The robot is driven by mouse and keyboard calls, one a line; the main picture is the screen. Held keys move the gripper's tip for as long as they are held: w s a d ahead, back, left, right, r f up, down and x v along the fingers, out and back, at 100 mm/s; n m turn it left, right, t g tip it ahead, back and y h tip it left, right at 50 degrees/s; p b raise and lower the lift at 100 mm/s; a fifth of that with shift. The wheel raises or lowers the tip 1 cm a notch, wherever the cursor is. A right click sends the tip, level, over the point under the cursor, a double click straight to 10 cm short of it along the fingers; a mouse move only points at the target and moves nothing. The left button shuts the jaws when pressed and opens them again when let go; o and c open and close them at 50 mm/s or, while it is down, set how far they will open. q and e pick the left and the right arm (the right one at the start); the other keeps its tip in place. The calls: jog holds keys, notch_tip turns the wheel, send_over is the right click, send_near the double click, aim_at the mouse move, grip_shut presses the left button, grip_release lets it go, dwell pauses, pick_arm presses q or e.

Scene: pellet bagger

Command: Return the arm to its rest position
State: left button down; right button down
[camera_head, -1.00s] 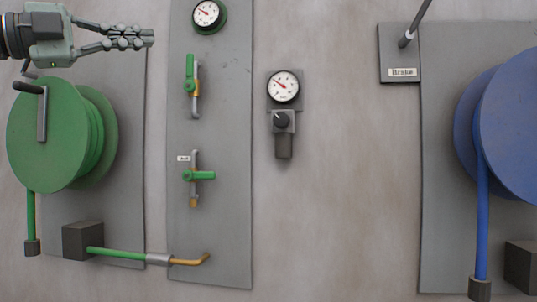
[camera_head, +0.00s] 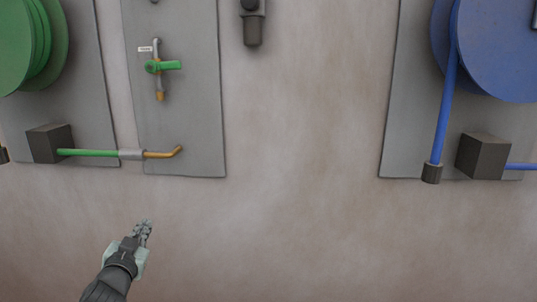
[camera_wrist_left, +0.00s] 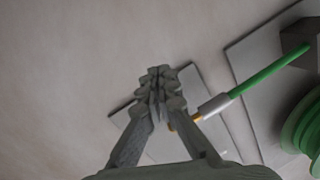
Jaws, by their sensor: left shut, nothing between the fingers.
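My left gripper (camera_head: 144,230) is in the lower left of the head view, below the grey panels and in front of bare wall. Its fingers are together with nothing between them. In the left wrist view the shut fingers (camera_wrist_left: 157,85) point away from the camera and overlap the edge of a grey panel (camera_wrist_left: 190,90) in the picture. The left forearm comes in from the bottom edge. My right gripper is in neither current view.
A green hose (camera_head: 90,152) with an orange bent end runs above my gripper. A green valve handle (camera_head: 163,66) and green reel (camera_head: 30,45) are higher up. A blue reel (camera_head: 490,50) and blue hose (camera_head: 445,105) are at right. The lower middle wall is clear.

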pick_arm(q)
jog(key=s+d+f+n+g, duration=0.1)
jog(key=s+f+g, duration=0.4)
jog(key=s+f, duration=0.9)
jog(key=s+d+f+g, duration=0.1)
jog(key=s+f+g, duration=0.4)
jog(key=s+f, duration=0.85)
jog(key=s+d+f+g+h, duration=0.1)
jog(key=s+d+f+g, duration=0.2)
jog(key=s+f, duration=0.7)
jog(key=shift+s+f+g, duration=0.35)
jog(key=shift+s+g, duration=0.25)
jog(key=shift+d, duration=0.1)
